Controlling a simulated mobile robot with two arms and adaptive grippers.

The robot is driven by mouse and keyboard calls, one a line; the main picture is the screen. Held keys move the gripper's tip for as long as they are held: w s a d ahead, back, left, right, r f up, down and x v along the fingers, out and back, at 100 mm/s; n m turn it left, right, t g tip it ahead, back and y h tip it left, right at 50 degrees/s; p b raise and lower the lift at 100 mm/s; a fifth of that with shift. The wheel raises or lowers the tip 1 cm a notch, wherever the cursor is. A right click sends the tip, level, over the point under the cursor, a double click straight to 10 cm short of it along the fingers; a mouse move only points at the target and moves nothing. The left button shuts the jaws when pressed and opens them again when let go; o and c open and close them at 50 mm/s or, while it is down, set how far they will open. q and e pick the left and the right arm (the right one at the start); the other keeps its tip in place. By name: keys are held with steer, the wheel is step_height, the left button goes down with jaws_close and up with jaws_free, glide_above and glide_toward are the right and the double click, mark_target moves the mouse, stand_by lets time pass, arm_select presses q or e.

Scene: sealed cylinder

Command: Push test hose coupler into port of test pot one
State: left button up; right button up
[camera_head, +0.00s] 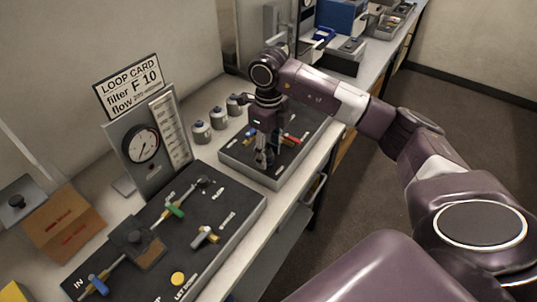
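My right gripper (264,160) points down over the small dark panel (283,168) in the middle of the bench, its fingers close to the panel's surface. Whether its fingers are open or shut is too small to tell, and so is whether anything is between them. Several silver pots with dark tops stand in a row along the wall, left of the gripper; the nearest (201,134) is apart from it. Which pot is test pot one cannot be read. I cannot make out the hose coupler or a port. My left gripper is not in view.
A large dark panel (238,213) with green, blue and yellow-handled fittings fills the near bench. Behind it stand a dial gauge board (128,165) and a loop card (131,83).

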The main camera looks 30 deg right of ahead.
mark_target(269, 148)
steer(key=shift+c, duration=0.3)
stand_by(0.4)
jaws_close()
steer(key=shift+r, duration=0.1)
steer(key=shift+r+p, duration=1.8)
steer(key=shift+r, duration=1.15)
steer(key=shift+s+a+n, duration=0.2)
steer(key=shift+a+n, duration=0.3)
steer(key=shift+n, duration=0.2)
steer(key=s+a+n+b, duration=0.1)
steer(key=s+a+n, duration=0.5)
steer(key=n, duration=0.9)
steer(key=s+a+n+b, duration=0.2)
steer(key=s+a+n, duration=0.4)
steer(key=n, duration=0.9)
steer(key=shift+s+a+r+b, duration=0.15)
steer(key=shift+s+r+b, duration=0.15)
steer(key=shift+s, duration=0.9)
